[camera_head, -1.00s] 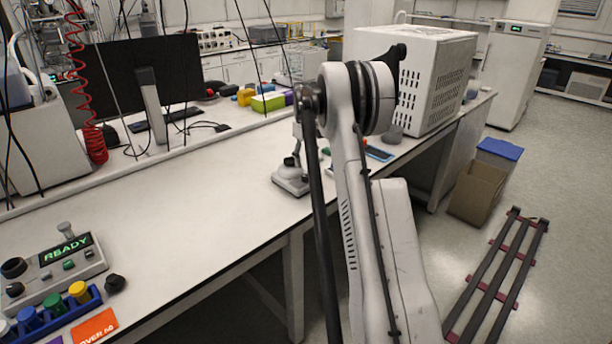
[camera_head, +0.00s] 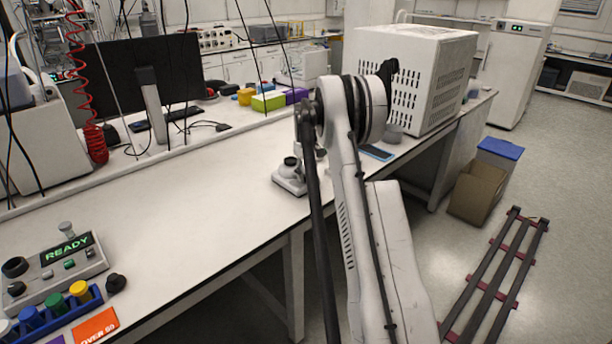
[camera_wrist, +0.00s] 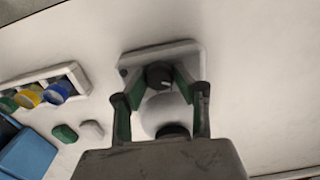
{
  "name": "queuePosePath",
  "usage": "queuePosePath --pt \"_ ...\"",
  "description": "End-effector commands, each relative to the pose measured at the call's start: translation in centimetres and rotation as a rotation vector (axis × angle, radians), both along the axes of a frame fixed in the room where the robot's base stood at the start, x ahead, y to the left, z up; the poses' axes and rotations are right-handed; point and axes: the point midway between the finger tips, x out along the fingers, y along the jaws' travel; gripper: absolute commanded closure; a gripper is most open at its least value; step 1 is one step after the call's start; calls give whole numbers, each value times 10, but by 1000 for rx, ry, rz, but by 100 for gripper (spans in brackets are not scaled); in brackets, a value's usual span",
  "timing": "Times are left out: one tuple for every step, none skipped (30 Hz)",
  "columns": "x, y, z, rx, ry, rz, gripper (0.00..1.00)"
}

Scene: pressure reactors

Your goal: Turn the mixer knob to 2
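The mixer (camera_head: 290,180) is a small white device on the bench, just left of my arm in the head view; my arm hides part of it. In the wrist view its pale base plate (camera_wrist: 140,58) carries a dark round knob (camera_wrist: 158,75) with a light pointer line. A pale rounded part with a dark end lies nearer my palm. My gripper (camera_wrist: 158,84) is open, its two green-padded fingers on either side of the knob. Whether the pads touch the knob cannot be told. No number markings are readable. The head view does not show the fingers clearly.
A control box reading READY (camera_head: 66,252) and a blue rack (camera_head: 75,310) of coloured caps stand at the bench's left front. A white ventilated box (camera_head: 415,75) stands behind my arm. The bench between control box and mixer is clear. A monitor (camera_head: 140,85) stands behind.

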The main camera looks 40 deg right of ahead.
Motion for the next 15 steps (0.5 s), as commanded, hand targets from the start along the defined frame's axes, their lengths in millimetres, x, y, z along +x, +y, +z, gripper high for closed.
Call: queuePosePath --pt "0 0 0 0 0 0 81" --pt "0 0 0 0 0 0 85" --pt "0 0 0 0 0 0 90" --pt "0 0 0 0 0 0 94" --pt "0 0 0 0 0 0 98" --pt "0 0 0 0 0 0 99" --pt "0 0 0 0 0 -1 99" --pt "0 0 0 0 0 -2 99" --pt "0 0 0 0 0 -4 99" --pt "0 0 0 0 0 -7 99" --pt "0 0 0 0 0 -12 99" --pt "0 0 0 0 0 -19 99" --pt "0 0 0 0 0 -26 99" --pt "0 0 -1 0 0 -35 99" --pt "0 0 -1 0 0 -50 99"
